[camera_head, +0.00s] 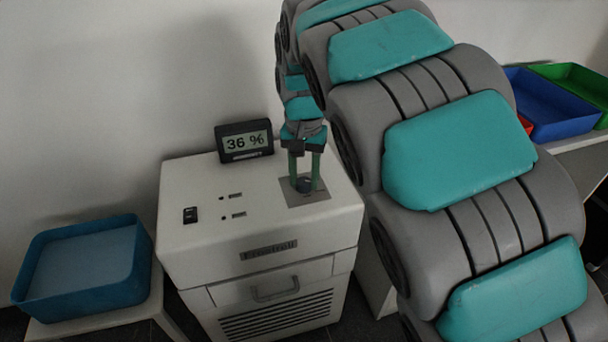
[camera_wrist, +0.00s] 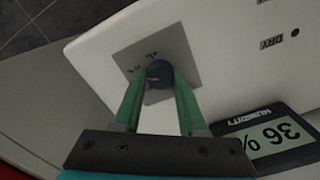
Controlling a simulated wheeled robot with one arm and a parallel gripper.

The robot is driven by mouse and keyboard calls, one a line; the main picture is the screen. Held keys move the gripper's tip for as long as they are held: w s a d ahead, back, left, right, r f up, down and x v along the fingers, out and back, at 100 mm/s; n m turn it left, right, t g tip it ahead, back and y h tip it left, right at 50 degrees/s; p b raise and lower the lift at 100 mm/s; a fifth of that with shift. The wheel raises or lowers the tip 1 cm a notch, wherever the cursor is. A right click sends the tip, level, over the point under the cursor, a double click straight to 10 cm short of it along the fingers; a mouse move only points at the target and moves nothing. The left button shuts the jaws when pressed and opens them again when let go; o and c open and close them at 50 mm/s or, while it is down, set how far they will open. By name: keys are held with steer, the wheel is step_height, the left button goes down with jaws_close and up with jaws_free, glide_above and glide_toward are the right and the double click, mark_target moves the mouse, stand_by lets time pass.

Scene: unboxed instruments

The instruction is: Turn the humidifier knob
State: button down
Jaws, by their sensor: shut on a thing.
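The humidifier (camera_head: 255,222) is a white box with a front handle and a vent grille. Its dark round knob (camera_head: 305,184) sits on a grey plate (camera_head: 294,202) at the right of the top. The knob also shows in the wrist view (camera_wrist: 159,73). My gripper (camera_head: 305,178) points down from above, and its two green fingers are shut on the knob's sides, as the wrist view shows (camera_wrist: 160,80). The display (camera_head: 243,141) at the back of the top reads 36 %. The knob's pointer cannot be made out.
A black switch (camera_head: 190,215) and small labelled marks are on the humidifier's top left. A blue tray (camera_head: 88,271) stands on a low table at the left. Blue (camera_head: 551,107) and green (camera_head: 580,88) bins are at the right. My arm covers much of the right side.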

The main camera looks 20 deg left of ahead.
mark_target(304, 181)
steer(key=shift+c, duration=2.3)
jaws_free()
steer(key=shift+r, duration=0.1)
step_height(304, 181, up, 7)
steer(key=shift+r, duration=0.3)
